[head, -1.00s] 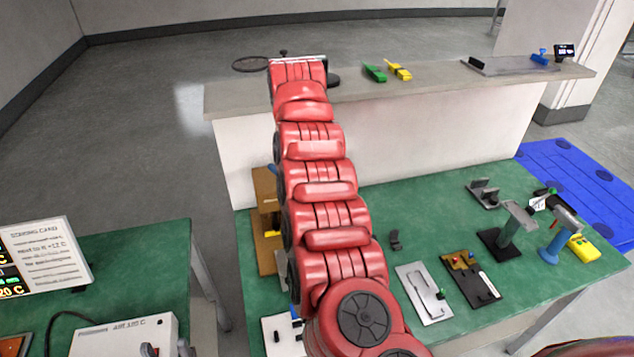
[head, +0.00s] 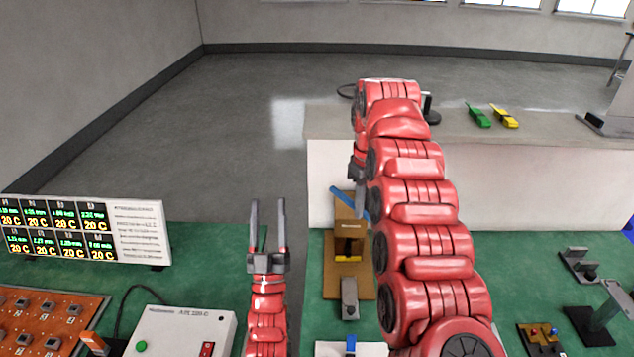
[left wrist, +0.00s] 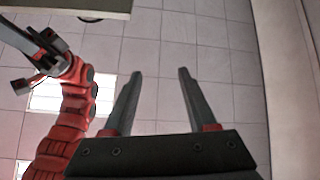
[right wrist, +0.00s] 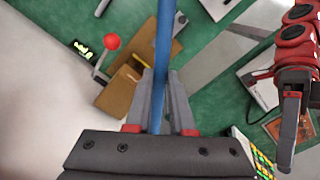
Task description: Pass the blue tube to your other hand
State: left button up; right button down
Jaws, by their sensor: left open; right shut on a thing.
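The blue tube (head: 342,197) is held tilted in the head view, left of the red arm. It runs between the fingers of my right gripper (right wrist: 162,100) in the right wrist view, where the tube (right wrist: 163,45) extends toward the top edge. My right gripper (head: 361,190) is shut on it and partly hidden by its arm in the head view. My left gripper (head: 268,208) points up, open and empty, to the left of the tube and apart from it. Its spread fingers (left wrist: 157,95) show in the left wrist view, with nothing between them.
A brown wooden fixture (head: 335,275) stands on the green table below the tube. A white controller box (head: 185,332), a display panel (head: 137,240) and an orange board (head: 40,318) are at left. Behind is a raised shelf (head: 320,125) with green (head: 479,115) and yellow (head: 504,117) items.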

pick_arm(q)
jog(key=w+r+n+g, duration=0.3)
jog(key=w+g, duration=0.1)
jog(key=w, duration=0.6)
jog(key=n+g+h, duration=0.3)
jog(key=g+h, duration=0.3)
jog(key=g, duration=0.8)
send_near(333, 188)
jog(key=x, duration=0.8)
jog(key=shift+w+f, duration=0.1)
jog(key=shift+f, duration=0.1)
jog(key=shift+d, duration=0.1)
grip_shut()
